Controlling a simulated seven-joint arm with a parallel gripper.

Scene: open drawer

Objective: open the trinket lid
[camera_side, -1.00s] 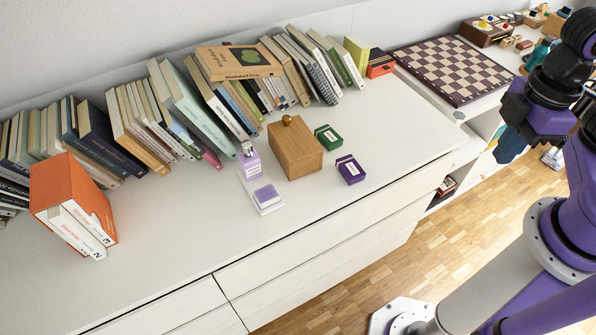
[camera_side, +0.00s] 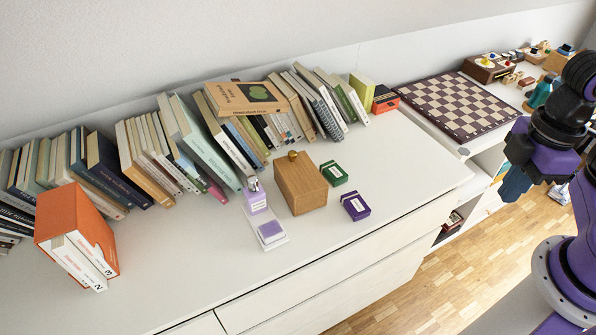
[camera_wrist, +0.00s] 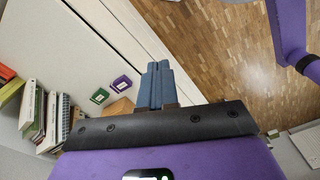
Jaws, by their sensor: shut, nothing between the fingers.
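A wooden trinket box (camera_side: 301,189) stands shut on the white dresser top, with a round gold knob (camera_side: 293,156) on its lid. In the wrist view, part of the wooden box (camera_wrist: 120,107) shows behind my gripper's mount. My gripper (camera_side: 512,190) is in the air off the dresser's right end, well apart from the box. In the wrist view, the blue fingers of my gripper (camera_wrist: 160,66) are together with nothing between them.
A green box (camera_side: 334,173) and a purple box (camera_side: 355,206) sit right of the wooden box. Leaning books (camera_side: 205,140) line the wall behind. A chessboard (camera_side: 460,105) lies farther right. The dresser front is clear.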

